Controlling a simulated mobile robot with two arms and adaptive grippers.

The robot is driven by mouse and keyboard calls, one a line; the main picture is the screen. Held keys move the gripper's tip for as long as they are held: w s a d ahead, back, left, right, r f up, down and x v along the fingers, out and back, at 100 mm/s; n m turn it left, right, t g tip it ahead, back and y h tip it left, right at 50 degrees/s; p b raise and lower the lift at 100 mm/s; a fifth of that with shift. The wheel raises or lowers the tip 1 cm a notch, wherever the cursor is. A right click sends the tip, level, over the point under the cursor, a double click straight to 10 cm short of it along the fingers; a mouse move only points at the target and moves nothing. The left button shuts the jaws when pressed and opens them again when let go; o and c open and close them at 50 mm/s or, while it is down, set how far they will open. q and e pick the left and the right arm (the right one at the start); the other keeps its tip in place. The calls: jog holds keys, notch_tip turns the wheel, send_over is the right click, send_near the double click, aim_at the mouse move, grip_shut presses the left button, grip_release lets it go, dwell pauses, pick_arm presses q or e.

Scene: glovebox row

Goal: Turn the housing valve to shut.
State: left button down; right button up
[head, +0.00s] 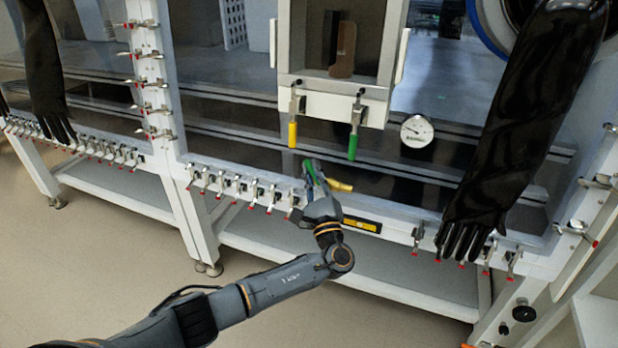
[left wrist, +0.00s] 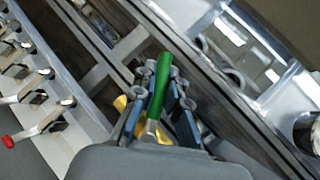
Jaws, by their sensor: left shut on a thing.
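A valve lever with a green handle (left wrist: 160,90) lies between the fingers of my left gripper (left wrist: 158,100) in the left wrist view; the fingers are shut on it. In the head view my left gripper (head: 316,182) is at the lower front of the glovebox, and part of the green handle (head: 309,170) shows at its tip. A yellow handle (head: 340,186) sticks out just right of the gripper; part of it also shows behind the fingers in the left wrist view (left wrist: 121,103). The valve body is hidden by the gripper. My right gripper is not in view.
Above hang another yellow handle (head: 292,134) and green handle (head: 353,146) under a white-framed door. A round gauge (head: 417,131) is to their right. Rows of red-tipped clamps (head: 240,190) line the lower edge. A black glove (head: 500,140) hangs at the right.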

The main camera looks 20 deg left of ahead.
pick_arm(q)
jog(key=m+t+h, duration=0.1)
jog(key=m, duration=0.1)
jog(key=d+m+t+h+b, duration=0.1)
jog(key=m+t, duration=0.1)
jog(key=d+m+t+h+b, duration=0.1)
jog(key=m+h, duration=0.1)
jog(key=m, duration=0.1)
jog(key=shift+r, duration=0.1)
jog(key=shift+d+m+t+h+b, duration=0.3)
jog(key=shift+m+t+h, duration=0.2)
jog(key=shift+m+h, duration=0.25)
jog(key=shift+d+r+m+t+h+b, duration=0.1)
jog(key=shift+d+m+t+h+b, duration=0.2)
jog(key=shift+m+h, duration=0.65)
jog(key=shift+d+r+m+t+h+b, duration=0.1)
jog(key=shift+d+m+t+h+b, duration=0.15)
jog(key=shift+m+h, duration=0.65)
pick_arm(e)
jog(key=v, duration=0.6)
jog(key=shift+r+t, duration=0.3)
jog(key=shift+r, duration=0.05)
pick_arm(q)
jog(key=shift+m, duration=0.4)
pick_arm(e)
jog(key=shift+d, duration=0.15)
